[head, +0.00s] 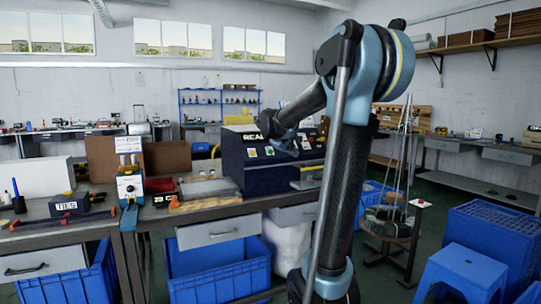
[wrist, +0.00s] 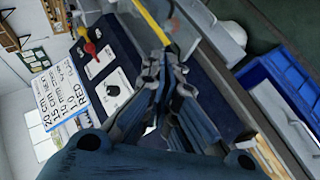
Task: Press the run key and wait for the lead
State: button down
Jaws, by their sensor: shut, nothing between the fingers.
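The dark blue machine (head: 262,178) stands on the bench in the middle of the head view, with small coloured controls on its sloping front. In the wrist view its panel (wrist: 122,62) carries a red switch (wrist: 90,48) and a black knob (wrist: 113,90) on white plates. My gripper (wrist: 168,62) is shut and empty, its fingers over the panel beside the black knob. I cannot tell whether it touches the panel. In the head view my arm reaches across the machine and hides part of it. I cannot make out the run key or a lead; my fingers cover part of the panel.
A white card with printed lengths (wrist: 60,100) is beside the controls. A blue and white device (head: 130,187) and a dark box (head: 70,204) stand on the bench to the left. Blue crates (head: 215,275) are below; a blue stool (head: 465,268) is at right.

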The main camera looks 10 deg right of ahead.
aim_at(271, 151)
jog(key=w+a+r+n+t, duration=0.2)
jog(key=w+a+r, duration=0.1)
jog(key=w, duration=0.7)
jog(key=shift+w+a+r+n+h, duration=0.15)
jog(key=shift+w+r+n+h, duration=0.2)
jog(key=shift+r, duration=0.35)
jog(key=w+a+f, duration=0.2)
jog(key=w+f, duration=0.4)
jog(key=shift+w+f, duration=0.1)
jog(key=shift+w, duration=0.1)
dwell(0.9)
jog(key=shift+w+a+f, duration=0.1)
jog(key=shift+w, duration=0.05)
